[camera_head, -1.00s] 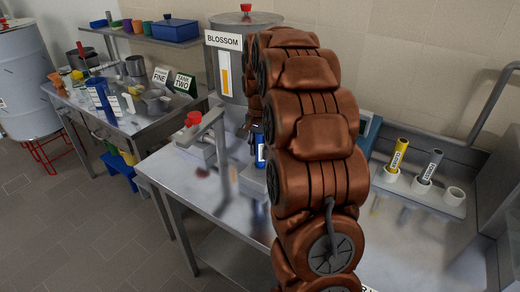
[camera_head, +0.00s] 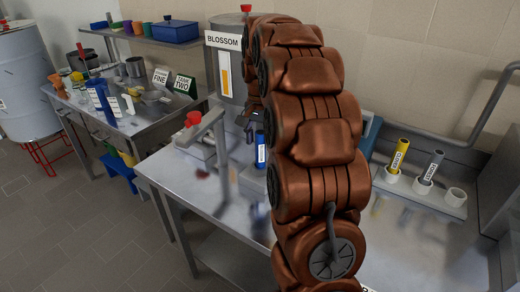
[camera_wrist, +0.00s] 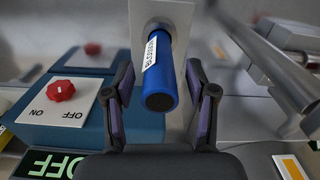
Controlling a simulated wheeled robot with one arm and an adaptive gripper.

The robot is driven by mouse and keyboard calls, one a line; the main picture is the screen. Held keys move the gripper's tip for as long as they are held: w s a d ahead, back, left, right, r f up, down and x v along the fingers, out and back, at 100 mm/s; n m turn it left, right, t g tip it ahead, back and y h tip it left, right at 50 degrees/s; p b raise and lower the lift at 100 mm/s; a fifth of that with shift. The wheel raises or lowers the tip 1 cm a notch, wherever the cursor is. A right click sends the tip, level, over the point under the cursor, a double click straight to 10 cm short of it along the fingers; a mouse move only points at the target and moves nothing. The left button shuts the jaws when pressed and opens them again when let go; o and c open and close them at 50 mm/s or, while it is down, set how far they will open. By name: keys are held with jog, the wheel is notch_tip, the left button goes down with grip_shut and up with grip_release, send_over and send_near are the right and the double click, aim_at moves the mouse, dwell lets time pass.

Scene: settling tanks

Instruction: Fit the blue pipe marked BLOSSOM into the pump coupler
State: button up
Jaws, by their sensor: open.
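The blue pipe marked BLOSSOM (camera_head: 260,150) stands upright, its lower end in a pale grey block (camera_head: 252,178) on the steel table. In the wrist view the blue pipe (camera_wrist: 160,78) sits in the opening of a light plate (camera_wrist: 180,12), its label facing left and its free end towards me. I take this block to be the pump coupler; its seat is partly hidden. My gripper (camera_wrist: 158,72) is open, one finger on each side of the pipe with gaps showing. In the head view my gripper (camera_head: 250,128) is mostly hidden behind my arm, just above the pipe.
The BLOSSOM tank (camera_head: 228,75) is behind. A rack (camera_head: 425,190) at right holds a yellow and a grey pipe. A blue box with a red dial (camera_wrist: 62,92) is close left.

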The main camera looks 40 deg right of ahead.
notch_tip(320, 180, up, 8)
jog(key=shift+f+b, duration=0.1)
jog(key=shift+b, duration=0.6)
jog(key=shift+r, duration=0.3)
jog(key=shift+s+a, duration=0.1)
jog(key=shift+a, duration=0.1)
jog(key=s+a+f+n+g, duration=0.1)
jog(key=s+a+f+n, duration=0.1)
jog(key=s+a+n, duration=0.4)
jog(key=s+a+f+n, duration=0.1)
jog(key=s+a+f, duration=0.2)
jog(key=s+a, duration=0.6)
jog(key=s+a+f+n, duration=0.3)
jog(key=s+a+f, duration=0.1)
jog(key=s, duration=0.4)
jog(key=s+a+f+n, duration=0.2)
jog(key=s+a+f, duration=0.3)
jog(key=s, duration=0.3)
jog(key=shift+f+n+g, duration=0.35)
jog(key=shift+n+g, duration=0.05)
jog(key=shift+s, duration=0.1)
